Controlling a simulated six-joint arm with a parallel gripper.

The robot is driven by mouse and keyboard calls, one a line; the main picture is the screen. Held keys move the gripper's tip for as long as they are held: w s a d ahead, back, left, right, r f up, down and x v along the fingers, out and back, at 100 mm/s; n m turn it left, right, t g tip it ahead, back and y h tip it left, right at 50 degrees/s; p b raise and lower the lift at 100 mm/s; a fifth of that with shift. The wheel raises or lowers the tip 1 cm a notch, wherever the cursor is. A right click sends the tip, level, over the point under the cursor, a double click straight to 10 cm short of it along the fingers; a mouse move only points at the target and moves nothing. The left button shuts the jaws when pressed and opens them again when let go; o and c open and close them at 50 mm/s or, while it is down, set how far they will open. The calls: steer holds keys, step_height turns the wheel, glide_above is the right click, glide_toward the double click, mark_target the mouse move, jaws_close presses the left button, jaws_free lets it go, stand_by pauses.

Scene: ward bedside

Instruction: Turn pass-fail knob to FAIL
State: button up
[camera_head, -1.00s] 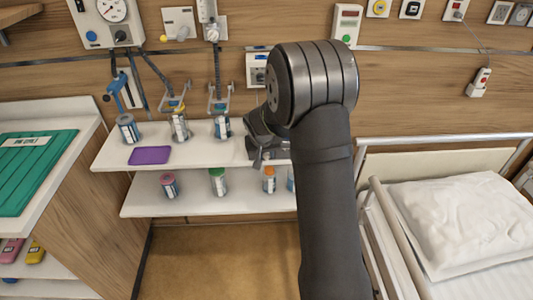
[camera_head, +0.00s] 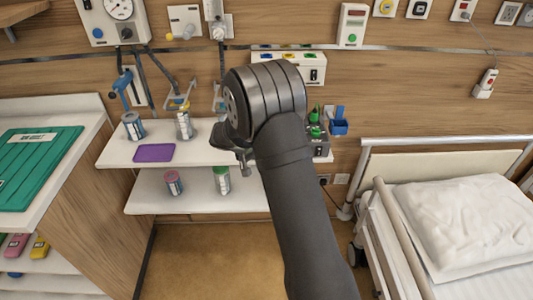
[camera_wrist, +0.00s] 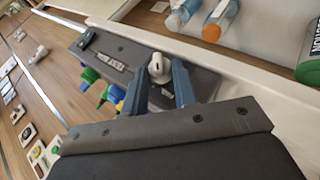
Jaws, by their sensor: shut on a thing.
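A grey box (camera_wrist: 118,55) with a small label sits on the shelf in the wrist view; the label's text is too small to read. A white knob (camera_wrist: 155,66) with a dark mark is on its face. My gripper (camera_wrist: 161,88) is shut on the knob, with one blue-grey finger on each side. In the head view my arm hides the knob and most of the gripper; the box's right part (camera_head: 320,150) shows beside the arm, on the upper shelf.
Green and blue fittings (camera_head: 338,127) stand at the box's right end. The upper shelf (camera_head: 110,152) carries jars and a purple pad (camera_head: 154,152). Jars stand on the lower shelf (camera_head: 145,198). A bed (camera_head: 450,160) is at right, a counter with a green tray (camera_head: 35,160) at left.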

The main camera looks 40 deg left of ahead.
stand_by(0.4)
steer(key=o, duration=1)
steer(key=shift+s, duration=0.1)
steer(key=v, duration=1.7)
steer(key=shift+a, duration=0.1)
steer(key=x, duration=1.7)
